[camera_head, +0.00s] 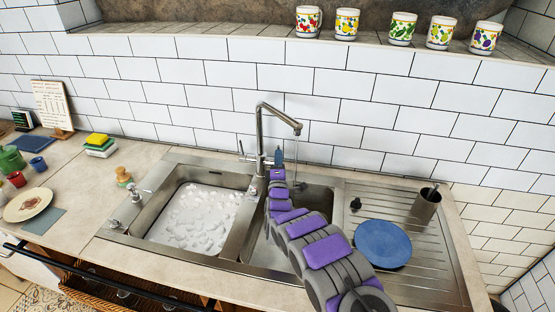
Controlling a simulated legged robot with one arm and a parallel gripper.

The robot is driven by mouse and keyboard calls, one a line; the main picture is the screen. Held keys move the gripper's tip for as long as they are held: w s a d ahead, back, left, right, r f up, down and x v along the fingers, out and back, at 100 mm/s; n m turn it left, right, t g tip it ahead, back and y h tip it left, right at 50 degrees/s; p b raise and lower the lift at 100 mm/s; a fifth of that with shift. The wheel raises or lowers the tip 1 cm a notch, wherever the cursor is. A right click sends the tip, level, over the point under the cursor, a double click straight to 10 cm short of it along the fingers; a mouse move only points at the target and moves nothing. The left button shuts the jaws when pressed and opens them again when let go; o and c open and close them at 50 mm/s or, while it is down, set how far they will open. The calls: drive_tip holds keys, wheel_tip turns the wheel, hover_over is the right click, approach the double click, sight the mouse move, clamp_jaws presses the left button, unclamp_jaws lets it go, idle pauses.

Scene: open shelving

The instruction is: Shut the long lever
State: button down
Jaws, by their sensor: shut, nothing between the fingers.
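A steel tap (261,130) stands behind the double sink, its tall spout bending to the right over the right basin. A thin upright lever (241,149) shows on the left side of the tap's base. My arm reaches from the lower right over the right basin, and my gripper (278,158) is at its far end, just right of the tap's base. The gripper looks shut and empty. My arm hides part of the right basin and the area in front of the tap base. I cannot tell whether the gripper touches the tap or whether another lever is behind it.
The left basin (160,239) holds white foam. Sponges (98,145) and a small brush (123,177) are left of the sink. Several mugs line the ledge above.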

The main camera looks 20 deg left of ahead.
drive_tip(key=w+r+g+p, duration=0.1)
drive_tip(key=g+p, duration=0.1)
drive_tip(key=w+r+m+g+h+p, duration=0.1)
drive_tip(key=w+g+p, duration=0.1)
drive_tip(key=shift+w+a+r+p, duration=0.1)
drive_tip(key=shift+r+p, duration=0.05)
drive_tip(key=shift+p, duration=0.15)
idle(0.4)
